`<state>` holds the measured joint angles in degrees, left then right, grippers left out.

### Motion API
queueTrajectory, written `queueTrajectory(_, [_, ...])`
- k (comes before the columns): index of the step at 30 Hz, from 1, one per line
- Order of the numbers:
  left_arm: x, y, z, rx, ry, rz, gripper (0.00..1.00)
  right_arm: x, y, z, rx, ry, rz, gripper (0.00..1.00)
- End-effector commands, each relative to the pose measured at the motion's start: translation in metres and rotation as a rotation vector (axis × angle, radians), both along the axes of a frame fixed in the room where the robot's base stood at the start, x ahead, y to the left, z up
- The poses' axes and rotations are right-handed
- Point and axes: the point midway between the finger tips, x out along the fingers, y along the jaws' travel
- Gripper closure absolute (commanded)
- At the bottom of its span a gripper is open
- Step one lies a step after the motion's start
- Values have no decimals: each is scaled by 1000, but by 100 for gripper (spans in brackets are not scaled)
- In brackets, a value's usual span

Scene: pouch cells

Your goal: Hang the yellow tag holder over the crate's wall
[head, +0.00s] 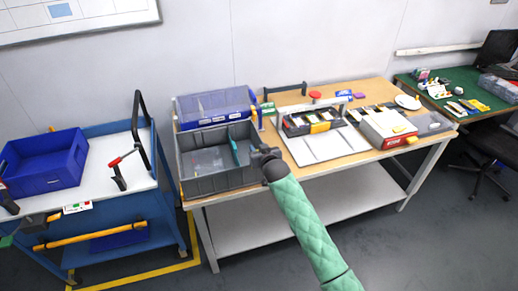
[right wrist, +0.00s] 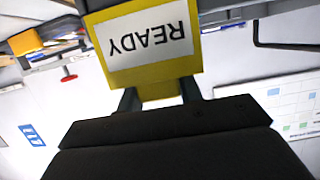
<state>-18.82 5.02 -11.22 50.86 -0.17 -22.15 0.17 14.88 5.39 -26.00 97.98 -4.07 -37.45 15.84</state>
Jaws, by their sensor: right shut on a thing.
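The yellow tag holder (right wrist: 190,70) with a white READY label fills the top middle of the right wrist view, its lettering upside down there. My right gripper (right wrist: 160,92) is shut on its narrow yellow end. In the head view my right gripper (head: 264,155) is at the right end of the grey crate (head: 222,184), by its right wall. The holder is not clear there, and I cannot tell whether it touches the wall. The crate stands at the left end of the wooden table. A dark part at the left, probably my left gripper (head: 34,222), is beside the blue cart; its jaws are unclear.
A teal divider (head: 235,150) stands inside the grey crate. A blue-fronted bin (head: 215,120) is behind it. A white tray (head: 315,147) and several parts lie to the right. A blue cart (head: 125,215) with a blue bin (head: 45,165) stands left.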

Motion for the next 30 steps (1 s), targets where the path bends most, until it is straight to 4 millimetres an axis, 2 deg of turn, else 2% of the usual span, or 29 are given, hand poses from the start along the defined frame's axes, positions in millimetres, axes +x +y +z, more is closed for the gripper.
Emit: queueTrajectory(30, [0,0,-9,0,0,0,100,0,0,-21,0,0,0,86])
